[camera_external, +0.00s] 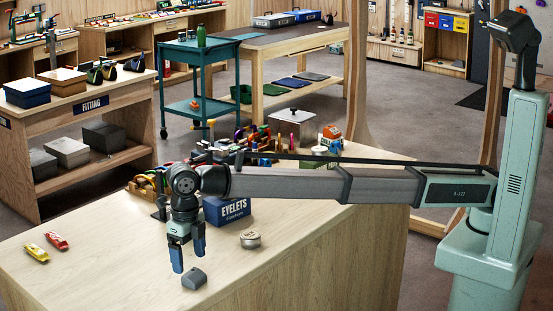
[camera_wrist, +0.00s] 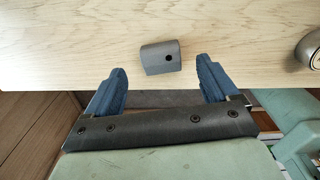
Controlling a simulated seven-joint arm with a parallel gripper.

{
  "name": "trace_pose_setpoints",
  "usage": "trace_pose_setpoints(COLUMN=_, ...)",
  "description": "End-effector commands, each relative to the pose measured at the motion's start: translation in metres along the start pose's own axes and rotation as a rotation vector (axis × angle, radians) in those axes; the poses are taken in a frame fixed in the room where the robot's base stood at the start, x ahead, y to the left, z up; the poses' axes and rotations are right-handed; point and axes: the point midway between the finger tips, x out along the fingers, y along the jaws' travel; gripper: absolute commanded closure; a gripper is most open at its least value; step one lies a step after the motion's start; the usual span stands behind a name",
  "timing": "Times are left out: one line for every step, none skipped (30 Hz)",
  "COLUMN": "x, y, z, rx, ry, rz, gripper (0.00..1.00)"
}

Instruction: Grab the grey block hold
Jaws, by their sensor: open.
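The grey block hold (camera_external: 194,278) lies on the light wooden bench top near its front edge. It is a small dark grey block with a rounded top. My gripper (camera_external: 188,262) has blue fingers, is open and empty, and points down just above and behind the hold. In the wrist view my gripper (camera_wrist: 159,75) has its fingers spread wide, with the hold beyond the tips and between them sideways. No contact shows.
A round metal tin (camera_external: 250,239) and a blue EYELETS box (camera_external: 227,209) stand behind the hold on the bench (camera_external: 130,258). A red (camera_external: 56,239) and a yellow (camera_external: 37,252) small item lie at the left. The bench around the hold is clear.

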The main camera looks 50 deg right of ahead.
Motion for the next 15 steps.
trace_pose_setpoints(x=0.006, y=-0.001, z=-0.001, rx=0.000, ry=0.001, rz=-0.001, gripper=0.13)
trace_pose_setpoints(x=0.009, y=-0.001, z=-0.001, rx=0.000, ry=0.001, rz=-0.001, gripper=0.13)
trace_pose_setpoints(x=0.014, y=-0.001, z=-0.002, rx=0.000, ry=0.001, rz=-0.001, gripper=0.13)
trace_pose_setpoints(x=0.018, y=-0.001, z=-0.002, rx=0.000, ry=0.001, rz=-0.001, gripper=0.13)
trace_pose_setpoints(x=0.022, y=-0.001, z=-0.003, rx=0.000, ry=0.001, rz=-0.001, gripper=0.13)
trace_pose_setpoints(x=0.027, y=-0.001, z=-0.003, rx=0.000, ry=0.001, rz=-0.001, gripper=0.13)
trace_pose_setpoints(x=0.032, y=-0.001, z=-0.003, rx=0.000, ry=0.001, rz=-0.001, gripper=0.13)
trace_pose_setpoints(x=0.036, y=-0.001, z=-0.003, rx=0.000, ry=0.001, rz=-0.001, gripper=0.13)
trace_pose_setpoints(x=0.040, y=-0.001, z=-0.003, rx=0.000, ry=0.001, rz=-0.001, gripper=0.13)
trace_pose_setpoints(x=0.042, y=-0.001, z=-0.003, rx=0.000, ry=0.001, rz=-0.001, gripper=0.13)
trace_pose_setpoints(x=0.044, y=-0.001, z=-0.002, rx=0.000, ry=0.001, rz=-0.001, gripper=0.13)
trace_pose_setpoints(x=0.045, y=-0.001, z=-0.002, rx=0.000, ry=0.000, rz=0.000, gripper=0.13)
trace_pose_setpoints(x=0.045, y=-0.001, z=-0.002, rx=0.000, ry=0.000, rz=0.000, gripper=0.13)
trace_pose_setpoints(x=0.045, y=-0.001, z=-0.002, rx=0.000, ry=0.000, rz=0.000, gripper=0.13)
trace_pose_setpoints(x=0.045, y=0.000, z=-0.002, rx=0.000, ry=0.000, rz=0.000, gripper=0.13)
